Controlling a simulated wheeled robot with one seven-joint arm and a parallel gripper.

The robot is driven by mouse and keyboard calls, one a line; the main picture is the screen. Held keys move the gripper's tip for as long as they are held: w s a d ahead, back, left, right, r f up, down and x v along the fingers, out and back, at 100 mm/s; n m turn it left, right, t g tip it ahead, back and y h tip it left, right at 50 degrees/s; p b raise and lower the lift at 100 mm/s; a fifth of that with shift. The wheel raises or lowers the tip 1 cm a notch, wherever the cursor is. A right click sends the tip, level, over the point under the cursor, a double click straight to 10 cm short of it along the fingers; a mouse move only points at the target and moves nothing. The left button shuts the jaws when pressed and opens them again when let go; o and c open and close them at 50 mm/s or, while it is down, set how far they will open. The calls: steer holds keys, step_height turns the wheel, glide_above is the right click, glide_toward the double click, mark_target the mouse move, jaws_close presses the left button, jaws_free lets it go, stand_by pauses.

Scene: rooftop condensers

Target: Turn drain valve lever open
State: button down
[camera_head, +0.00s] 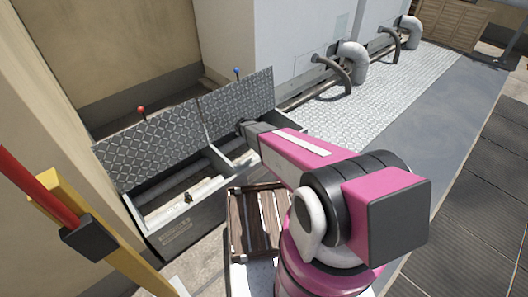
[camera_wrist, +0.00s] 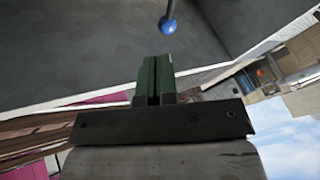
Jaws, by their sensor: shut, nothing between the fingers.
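A blue ball on a thin dark rod (camera_wrist: 168,25) is at the top of the wrist view, just beyond my fingertips and apart from them. In the head view a blue knob (camera_head: 237,70) shows at the top edge of the right raised lid, and a red knob (camera_head: 141,109) at the left one. I cannot tell which is the drain valve lever. My gripper (camera_head: 244,127) is over the right part of the open box, in front of the right lid. Its dark green fingers (camera_wrist: 155,78) are together and empty. My arm hides part of the right compartment.
The long open box (camera_head: 160,240) holds pipes and a small brass-coloured piece (camera_head: 188,197). Two diamond-plate lids (camera_head: 150,145) stand raised behind it. A slatted wooden crate (camera_head: 240,225) is close in front. A yellow post (camera_head: 105,235) stands at left. Large bent pipes (camera_head: 352,62) lie beyond.

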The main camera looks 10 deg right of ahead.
steer(key=w+d+f+m, duration=0.1)
steer(key=d+f, duration=0.4)
steer(key=f, duration=0.3)
steer(key=shift+w, duration=0.3)
